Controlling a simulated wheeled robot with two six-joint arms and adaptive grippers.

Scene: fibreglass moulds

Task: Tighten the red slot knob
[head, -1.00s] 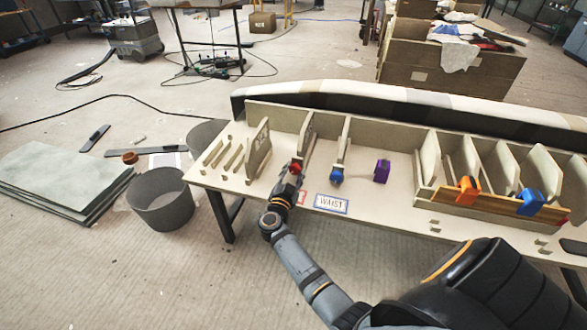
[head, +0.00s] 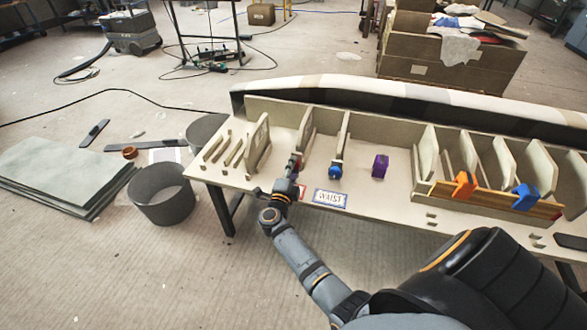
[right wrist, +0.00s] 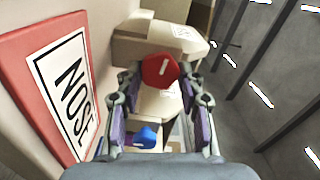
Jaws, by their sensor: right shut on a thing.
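The red slot knob (right wrist: 159,71) shows in the right wrist view as a red, many-sided knob with a white line on its face, in front of a beige block. My right gripper (right wrist: 160,77) is shut on it, one finger on each side. In the head view my right gripper (head: 292,169) is at the front of the left slot of the bench rack and mostly hides the knob. The red-edged NOSE card (right wrist: 72,88) stands close beside the gripper. My left gripper is not in view.
On the bench (head: 265,184) are a blue knob (head: 336,171), a purple block (head: 380,167) and a WAIST card (head: 330,199). Orange (head: 465,184) and blue (head: 525,196) clamps sit further right. A grey bin (head: 161,197) stands on the floor at left.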

